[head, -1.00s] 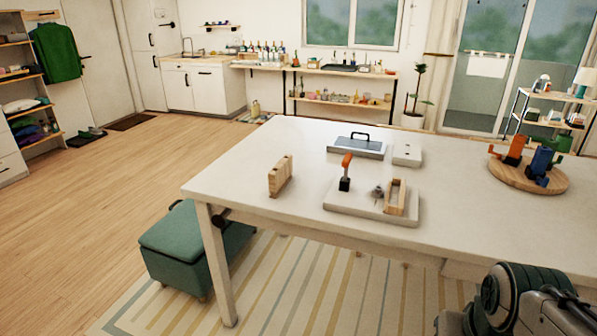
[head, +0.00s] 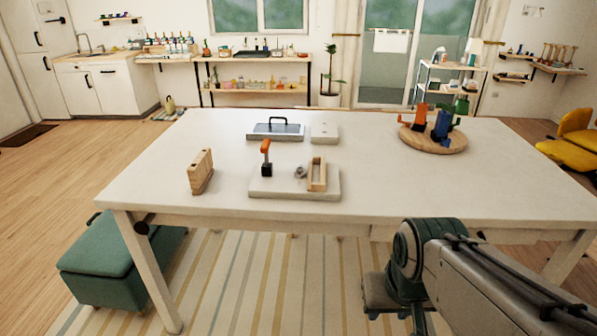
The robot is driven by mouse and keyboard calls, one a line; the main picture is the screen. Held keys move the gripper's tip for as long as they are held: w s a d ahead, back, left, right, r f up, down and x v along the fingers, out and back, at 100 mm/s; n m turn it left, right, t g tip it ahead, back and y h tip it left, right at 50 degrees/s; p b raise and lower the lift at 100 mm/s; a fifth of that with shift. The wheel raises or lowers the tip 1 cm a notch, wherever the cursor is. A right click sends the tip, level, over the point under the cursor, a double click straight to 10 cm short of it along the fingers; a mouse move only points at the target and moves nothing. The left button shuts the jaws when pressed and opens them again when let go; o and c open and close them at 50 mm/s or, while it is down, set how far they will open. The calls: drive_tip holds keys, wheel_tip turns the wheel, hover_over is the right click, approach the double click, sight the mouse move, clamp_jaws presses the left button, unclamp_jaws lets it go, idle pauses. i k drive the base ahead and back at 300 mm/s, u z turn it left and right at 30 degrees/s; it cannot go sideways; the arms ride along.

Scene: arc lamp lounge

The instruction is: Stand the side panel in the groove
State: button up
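A light wooden panel (head: 200,172) stands upright on the white table, left of a pale base plate (head: 270,187); I take it for the side panel. The plate carries a clamp with an orange handle (head: 265,147) and black foot, a small grey metal part (head: 300,172) and an upright open wooden frame (head: 317,175). The groove itself is too small to make out from here. My arm shows at the lower right, in front of the table and well apart from the panel. My gripper is not in view.
Behind the plate are a grey-blue tray with a black handle (head: 275,131) and a pale block (head: 323,133). A round wooden board (head: 433,140) holds orange, blue and green clamps at the right. A green ottoman (head: 115,262) stands at the table's left.

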sight(278, 180)
drive_tip(key=u, duration=0.25)
drive_tip(key=i, duration=0.25)
drive_tip(key=u, duration=0.95)
drive_tip(key=i, duration=1.3)
drive_tip(key=z, duration=0.8)
drive_tip(key=i, duration=0.45)
drive_tip(key=z, duration=0.35)
